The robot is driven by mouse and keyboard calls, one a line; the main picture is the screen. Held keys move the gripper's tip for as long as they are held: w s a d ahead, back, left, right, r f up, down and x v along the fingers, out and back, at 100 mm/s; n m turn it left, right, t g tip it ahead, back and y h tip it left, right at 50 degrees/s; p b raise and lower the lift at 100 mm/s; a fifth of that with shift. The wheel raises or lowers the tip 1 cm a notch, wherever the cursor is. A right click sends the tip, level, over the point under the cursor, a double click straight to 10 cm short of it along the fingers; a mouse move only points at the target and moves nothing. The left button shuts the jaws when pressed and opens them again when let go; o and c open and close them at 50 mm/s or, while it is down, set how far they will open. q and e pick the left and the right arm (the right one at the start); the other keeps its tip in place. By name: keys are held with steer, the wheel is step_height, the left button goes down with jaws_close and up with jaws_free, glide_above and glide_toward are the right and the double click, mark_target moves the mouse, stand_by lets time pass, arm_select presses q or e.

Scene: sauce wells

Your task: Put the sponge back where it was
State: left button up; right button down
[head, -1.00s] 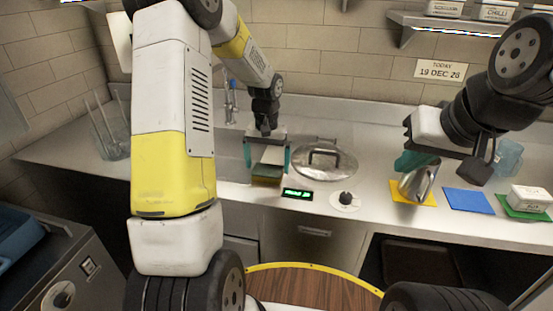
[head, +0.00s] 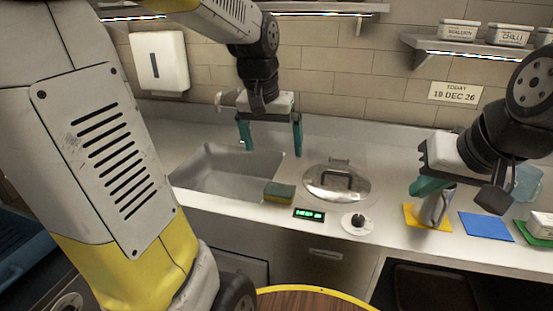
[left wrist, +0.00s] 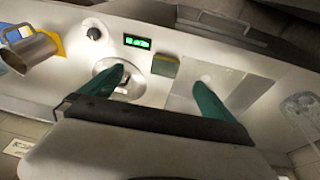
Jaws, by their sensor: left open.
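The sponge (head: 279,192), yellow with a green side, rests on the counter at the front right edge of the sink (head: 225,172), left of the round lidded well. It also shows in the left wrist view (left wrist: 165,65). My left gripper (head: 271,148) is open and empty, raised above and behind the sponge; its teal fingers stand wide apart. My right gripper (head: 432,188) is at a metal jug (head: 436,208) on the yellow mat (head: 412,216). Its fingers overlap the jug's handle side, and I cannot tell whether they are closed on it.
A green display (head: 309,214) and a black knob (head: 357,221) sit in front. A blue mat (head: 486,227) and a white container (head: 541,224) lie at the right. A shelf hangs on the wall.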

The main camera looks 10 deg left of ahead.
arm_select(q)
steer(key=s+d+r+t+h, duration=0.1)
steer(key=s+t, duration=0.2)
steer(key=s, duration=0.9)
steer(key=shift+s+d+r, duration=0.15)
steer(key=shift+s+r, duration=0.15)
steer(key=shift+r, duration=0.05)
stand_by(1.3)
